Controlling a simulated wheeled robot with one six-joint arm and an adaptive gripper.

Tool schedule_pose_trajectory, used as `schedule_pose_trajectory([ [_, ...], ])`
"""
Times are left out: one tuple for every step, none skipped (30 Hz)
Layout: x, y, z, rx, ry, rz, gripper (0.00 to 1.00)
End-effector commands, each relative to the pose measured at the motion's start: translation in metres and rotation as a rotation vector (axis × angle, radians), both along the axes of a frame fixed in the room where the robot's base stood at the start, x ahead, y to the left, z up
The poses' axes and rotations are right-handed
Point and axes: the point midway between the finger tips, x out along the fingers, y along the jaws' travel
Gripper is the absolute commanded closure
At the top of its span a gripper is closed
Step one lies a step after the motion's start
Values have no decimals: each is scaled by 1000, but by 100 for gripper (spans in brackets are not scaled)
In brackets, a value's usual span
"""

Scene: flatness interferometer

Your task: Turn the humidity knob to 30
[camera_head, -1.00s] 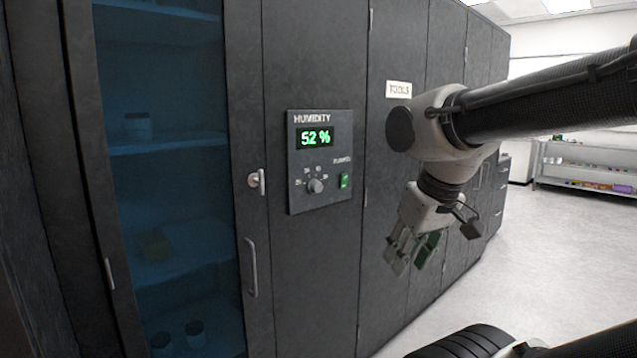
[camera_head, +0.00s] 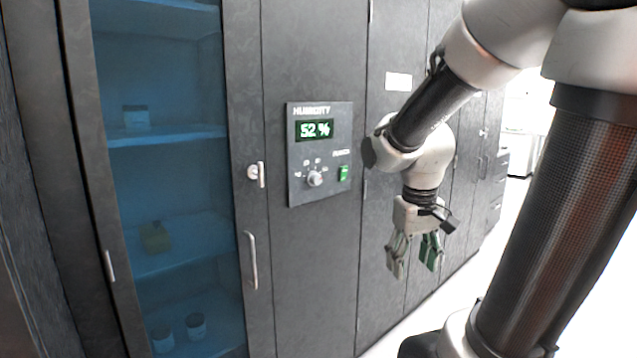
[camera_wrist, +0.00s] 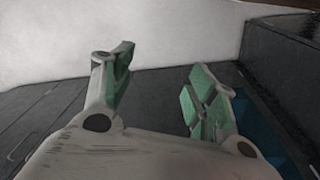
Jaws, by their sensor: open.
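The humidity knob (camera_head: 315,179) is a small round light-grey dial low on a dark control panel (camera_head: 296,150) set in a cabinet front. Number marks ring it, too small to read surely. The green display (camera_head: 315,129) above reads 52 %. A green power switch (camera_head: 344,173) is right of the knob. My gripper (camera_head: 413,270) hangs to the right of and below the panel, fingers pointing down, open and empty, apart from the knob. In the wrist view my gripper's green-padded fingers (camera_wrist: 160,95) stand spread with nothing between them. The knob is not visible there.
Left of the panel is a glass-fronted cabinet (camera_head: 165,100) with jars on its shelves. Its latch (camera_head: 256,174) and vertical handle (camera_head: 250,260) stick out. Dark cabinets continue to the right. Pale floor is open at the lower right.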

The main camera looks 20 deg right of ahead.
Motion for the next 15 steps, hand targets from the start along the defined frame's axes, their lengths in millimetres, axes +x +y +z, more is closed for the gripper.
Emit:
schedule_pose_trajectory([
  [21, -17, -15, -21, 2, -25, 42],
  [36, -27, -23, -35, -12, -38, 42],
  [57, -42, -33, -53, -42, -58, 42],
  [74, -52, -41, -66, -71, -71, 42],
  [91, -63, -50, -77, -103, -84, 42],
  [117, -76, -62, -88, -156, -102, 42],
  [136, -85, -71, -92, -202, -114, 42],
  [157, -94, -79, -91, -254, -125, 42],
  [186, -104, -91, -83, -332, -137, 42],
  [208, -109, -97, -69, -397, -146, 42],
  [229, -112, -102, -49, -462, -152, 42],
  [256, -114, -106, -14, -553, -161, 42],
  [276, -113, -107, 20, -621, -165, 42],
  [294, -110, -105, 60, -691, -169, 42],
  [318, -104, -100, 122, -786, -169, 42],
])
